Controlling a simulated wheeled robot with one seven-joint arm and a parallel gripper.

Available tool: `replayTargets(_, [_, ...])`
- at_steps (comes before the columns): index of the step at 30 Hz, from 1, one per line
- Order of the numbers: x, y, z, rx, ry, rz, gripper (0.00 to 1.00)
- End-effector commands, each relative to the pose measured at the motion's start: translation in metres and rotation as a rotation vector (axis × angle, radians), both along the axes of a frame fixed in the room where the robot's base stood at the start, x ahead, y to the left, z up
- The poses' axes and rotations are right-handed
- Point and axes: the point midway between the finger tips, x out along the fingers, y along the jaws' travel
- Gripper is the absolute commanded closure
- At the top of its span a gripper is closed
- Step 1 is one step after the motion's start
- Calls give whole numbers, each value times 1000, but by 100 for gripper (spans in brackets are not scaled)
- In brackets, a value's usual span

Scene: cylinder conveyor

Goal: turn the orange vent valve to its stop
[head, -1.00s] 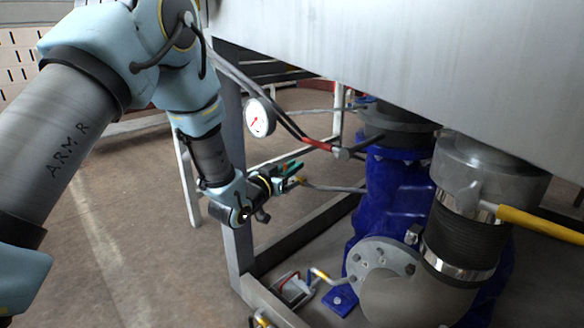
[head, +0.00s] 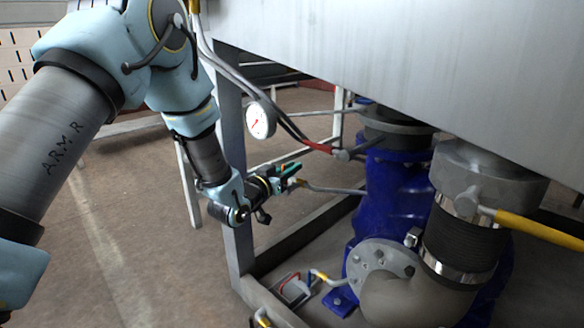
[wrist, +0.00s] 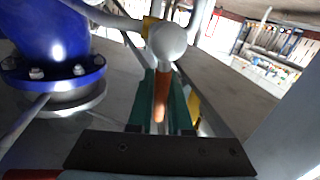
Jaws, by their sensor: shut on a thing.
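The orange vent valve handle (wrist: 161,95) shows in the wrist view, pointing toward the camera from a pale round valve body (wrist: 167,41). My gripper (wrist: 163,88) has its two green fingers on either side of the handle and is shut on it. In the head view my gripper (head: 290,171) is beside the frame post, at the end of a thin grey pipe (head: 335,189). The handle is mostly hidden there by the fingers.
A white pressure gauge (head: 261,120) is just above my gripper. A grey frame post (head: 236,170) stands close behind my wrist. Blue pump housings (head: 392,200) and a yellow lever (head: 540,228) are to the right. A large metal tank (head: 430,60) overhangs. Open floor lies left.

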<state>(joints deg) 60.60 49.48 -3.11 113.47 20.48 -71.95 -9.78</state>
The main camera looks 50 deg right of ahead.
Motion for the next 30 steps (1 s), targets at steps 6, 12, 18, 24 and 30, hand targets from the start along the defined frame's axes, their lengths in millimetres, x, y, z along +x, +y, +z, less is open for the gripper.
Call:
replayTargets(6, [10,0,0,10,161,3,100])
replayTargets(12, [18,0,-4,19,316,4,100])
replayTargets(18, [23,-1,-9,26,440,3,100])
replayTargets(24, [26,-1,-12,31,517,2,100])
replayTargets(30, [26,-1,-14,32,549,1,100])
